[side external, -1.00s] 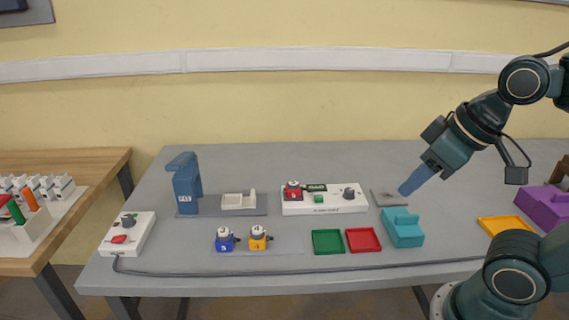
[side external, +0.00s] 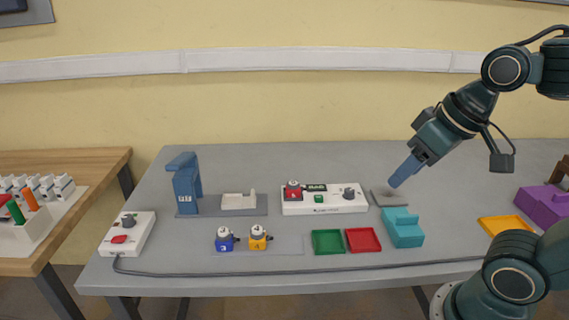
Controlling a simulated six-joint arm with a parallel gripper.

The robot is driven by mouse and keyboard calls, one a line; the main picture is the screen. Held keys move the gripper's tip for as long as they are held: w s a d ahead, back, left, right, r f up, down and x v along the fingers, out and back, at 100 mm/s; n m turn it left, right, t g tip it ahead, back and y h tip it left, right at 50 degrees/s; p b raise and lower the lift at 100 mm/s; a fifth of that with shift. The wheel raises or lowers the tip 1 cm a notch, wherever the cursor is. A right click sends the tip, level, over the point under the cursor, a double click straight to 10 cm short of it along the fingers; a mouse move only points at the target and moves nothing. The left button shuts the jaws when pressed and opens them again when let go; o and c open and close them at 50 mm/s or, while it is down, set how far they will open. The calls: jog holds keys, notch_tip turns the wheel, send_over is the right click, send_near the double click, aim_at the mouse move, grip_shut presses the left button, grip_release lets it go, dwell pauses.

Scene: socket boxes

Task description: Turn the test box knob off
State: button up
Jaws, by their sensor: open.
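The white test box (side external: 325,202) stands at the middle of the table, with a dark knob (side external: 349,192) near its right end and a small green button and dark display on its top. A red socket box (side external: 293,191) sits on its left end. My gripper (side external: 393,184) has blue fingers and hangs tilted, down and left, to the right of the knob and apart from it. It appears above the grey plate (side external: 386,198). The gap between its fingers does not show from this side. Nothing is seen held. Which way the knob points is too small to tell.
A white box (side external: 127,233) with a dark knob and red button stands at the left. Blue (side external: 225,239) and yellow (side external: 258,237) socket boxes, green (side external: 327,242) and red (side external: 363,240) trays, and a teal block (side external: 402,228) are in front. A cable runs along the front edge.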

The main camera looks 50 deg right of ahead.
jog(key=w+d+m+g, duration=0.2)
jog(key=w+d+m, duration=0.25)
jog(key=w, duration=0.25)
jog(key=m+g, duration=0.3)
jog(key=m, duration=1.2)
send_over(350, 190)
notch_tip(350, 190, down, 13)
jog(key=shift+w+r, duration=0.1)
jog(key=shift+r, duration=0.05)
notch_tip(350, 190, down, 14)
jog(key=shift+r, duration=0.1)
jog(key=c, duration=1)
